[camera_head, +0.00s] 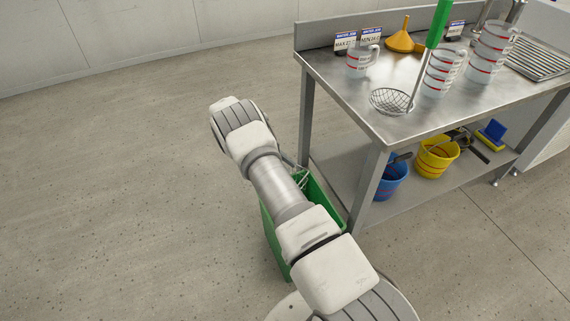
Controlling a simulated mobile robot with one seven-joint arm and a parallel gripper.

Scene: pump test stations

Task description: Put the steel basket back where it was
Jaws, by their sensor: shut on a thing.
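The only steel basket that I can make out is a round wire mesh bowl (392,101) at the front left of the steel bench. A thin rod rises from it to a green handle (438,23), which stands up steeply beside the measuring jugs. I cannot tell whether the bowl touches the bench top. My arm reaches up and left across the middle of the picture, over a green bin (275,236) on the floor. My gripper is not visible. Some thin pale bars (301,180) show at the bin's top; I cannot tell what they are.
The steel bench (345,88) carries several clear jugs (440,72), a yellow funnel (400,40) and small signs (345,42). A blue bucket (390,183) and yellow bucket (436,157) stand on its lower shelf. The floor at left is clear.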

